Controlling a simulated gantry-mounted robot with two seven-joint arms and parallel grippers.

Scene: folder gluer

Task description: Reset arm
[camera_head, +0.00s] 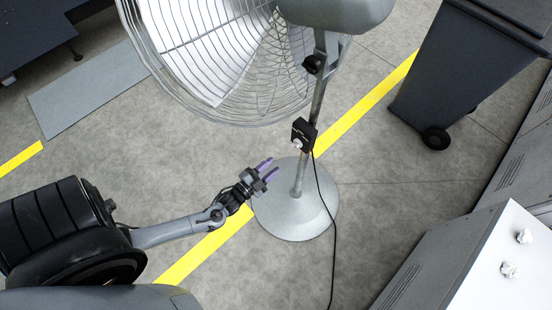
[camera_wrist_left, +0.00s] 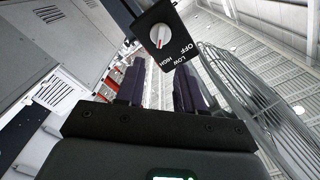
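My left gripper (camera_head: 267,169) is open and empty in the head view, its two purple fingers apart. It is left of the fan's pole, below the dark control box (camera_head: 304,134). In the left wrist view, my left gripper (camera_wrist_left: 160,85) shows both fingers apart with nothing between them. The control box (camera_wrist_left: 167,38) is beyond the fingertips, with a round white knob (camera_wrist_left: 160,36) and the words OFF, LOW and HIGH. The knob's red mark is upright, slightly tilted. I cannot tell a gap size to the box. My right gripper is in neither view.
A large pedestal fan (camera_head: 215,50) stands ahead on a round grey base (camera_head: 295,212), its cable trailing down the floor. A dark wheeled bin (camera_head: 460,65) stands at upper right. A white-topped cabinet (camera_head: 510,265) with crumpled bits is at lower right.

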